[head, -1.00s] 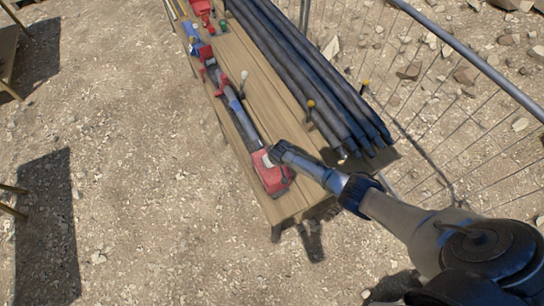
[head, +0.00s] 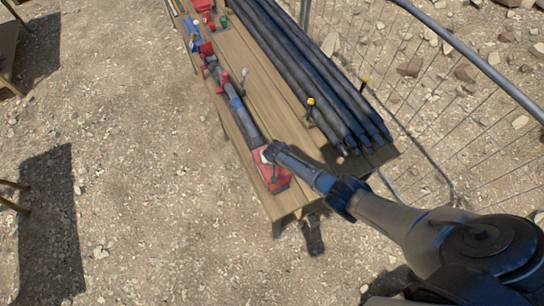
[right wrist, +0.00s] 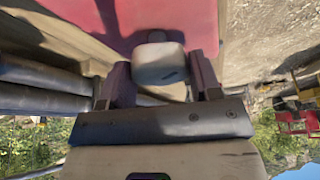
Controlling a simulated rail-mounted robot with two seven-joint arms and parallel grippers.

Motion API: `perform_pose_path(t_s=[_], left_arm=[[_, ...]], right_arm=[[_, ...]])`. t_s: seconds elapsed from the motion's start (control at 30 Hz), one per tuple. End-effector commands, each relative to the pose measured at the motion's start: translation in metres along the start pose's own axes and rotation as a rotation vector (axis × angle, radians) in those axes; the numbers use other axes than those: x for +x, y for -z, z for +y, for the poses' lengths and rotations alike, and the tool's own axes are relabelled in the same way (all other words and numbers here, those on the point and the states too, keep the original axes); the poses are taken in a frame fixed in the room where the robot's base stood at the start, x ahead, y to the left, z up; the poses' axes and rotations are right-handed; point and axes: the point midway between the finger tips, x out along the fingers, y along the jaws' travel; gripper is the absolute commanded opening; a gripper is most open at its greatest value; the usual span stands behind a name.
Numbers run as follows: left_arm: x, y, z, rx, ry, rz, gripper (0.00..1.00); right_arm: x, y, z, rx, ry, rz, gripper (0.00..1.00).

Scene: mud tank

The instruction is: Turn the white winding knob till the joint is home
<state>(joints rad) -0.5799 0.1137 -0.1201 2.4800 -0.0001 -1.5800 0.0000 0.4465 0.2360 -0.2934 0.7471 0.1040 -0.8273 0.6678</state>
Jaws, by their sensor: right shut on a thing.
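The white winding knob (right wrist: 158,62) sits on a red block, between the two fingers of my right gripper (right wrist: 160,76) in the right wrist view. The gripper is shut on it. In the head view my right gripper (head: 270,152) reaches the red block (head: 275,180) at the near end of the bench and mostly covers the knob. A dark pipe with a blue part (head: 237,105) runs from this block to red and blue clamps (head: 207,56) farther up the bench. The joint itself is too small to judge. My left gripper is not in view.
Several dark pipes (head: 310,75) lie along the right side of the wooden bench (head: 285,205). Yellow-topped pins (head: 311,102) and a white-topped lever (head: 244,76) stand up from it. A wire fence (head: 450,60) runs on the right.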

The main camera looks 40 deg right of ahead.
Motion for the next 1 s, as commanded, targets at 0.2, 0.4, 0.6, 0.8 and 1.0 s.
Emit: perform_pose_path(t_s=[0.2, 0.4, 0.6, 0.8, 1.0], left_arm=[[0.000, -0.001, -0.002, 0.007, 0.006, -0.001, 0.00], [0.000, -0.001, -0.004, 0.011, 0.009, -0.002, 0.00], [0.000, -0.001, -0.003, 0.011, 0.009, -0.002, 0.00], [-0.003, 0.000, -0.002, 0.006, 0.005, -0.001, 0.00], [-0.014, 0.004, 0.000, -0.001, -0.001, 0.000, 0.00]], right_arm=[[0.000, 0.000, 0.000, -0.001, 0.001, 0.001, 0.60], [0.000, 0.000, 0.000, -0.001, 0.000, 0.000, 0.79], [0.000, 0.000, 0.000, -0.002, 0.000, 0.000, 0.82], [-0.005, 0.000, 0.001, -0.002, 0.000, 0.001, 0.82], [-0.028, 0.001, 0.001, -0.003, 0.001, 0.002, 0.82]])
